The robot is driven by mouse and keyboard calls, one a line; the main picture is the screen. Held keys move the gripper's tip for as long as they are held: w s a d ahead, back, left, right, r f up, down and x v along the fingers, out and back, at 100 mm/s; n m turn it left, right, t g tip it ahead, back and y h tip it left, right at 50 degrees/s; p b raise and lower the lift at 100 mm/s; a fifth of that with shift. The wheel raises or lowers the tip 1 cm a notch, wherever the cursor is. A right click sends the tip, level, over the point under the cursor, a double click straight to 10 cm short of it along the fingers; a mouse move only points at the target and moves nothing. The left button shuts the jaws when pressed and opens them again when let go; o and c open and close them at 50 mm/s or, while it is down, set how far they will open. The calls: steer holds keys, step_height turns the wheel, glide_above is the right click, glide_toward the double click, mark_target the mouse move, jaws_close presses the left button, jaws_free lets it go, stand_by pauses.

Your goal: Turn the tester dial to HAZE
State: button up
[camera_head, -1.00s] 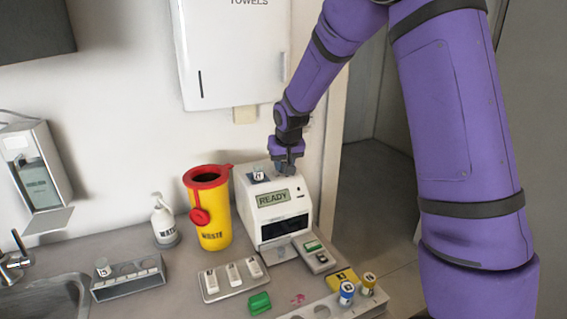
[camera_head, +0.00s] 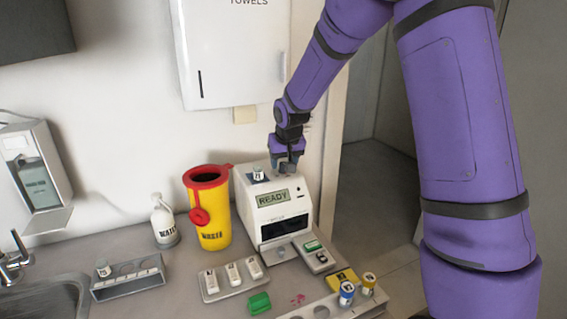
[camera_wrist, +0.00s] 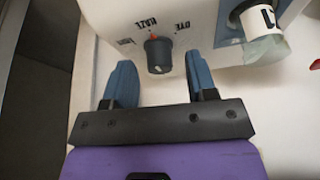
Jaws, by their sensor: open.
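The white tester (camera_head: 278,222) stands on the counter, its screen reading READY. In the wrist view its dark round dial (camera_wrist: 158,57) has an orange pointer mark. The labels around it appear upside down; the mark points at or close to the label that reads like HAZE (camera_wrist: 146,22). A label like DYE (camera_wrist: 182,26) is on the right, and a third, unreadable one is on the left. My gripper (camera_wrist: 160,64) is open, one blue finger on each side of the dial with visible gaps. In the head view my gripper (camera_head: 287,167) covers the dial.
A white-labelled vial (camera_wrist: 262,25) stands in the tester's top beside the dial. A yellow waste bin (camera_head: 213,228) with a red rim is left of the tester. Trays (camera_head: 232,284), a vial rack (camera_head: 128,280) and a bottle (camera_head: 164,225) are on the counter.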

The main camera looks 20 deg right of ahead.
steer(key=v, duration=1)
steer(key=shift+s, duration=0.1)
steer(key=s+r, duration=0.4)
steer(key=s, duration=0.5)
steer(key=s+r, duration=0.5)
steer(key=s, duration=0.4)
steer(key=s+f+n, duration=0.1)
steer(key=s, duration=1.5)
steer(key=shift+a+t+y, duration=0.3)
steer(key=shift+a+t, duration=0.1)
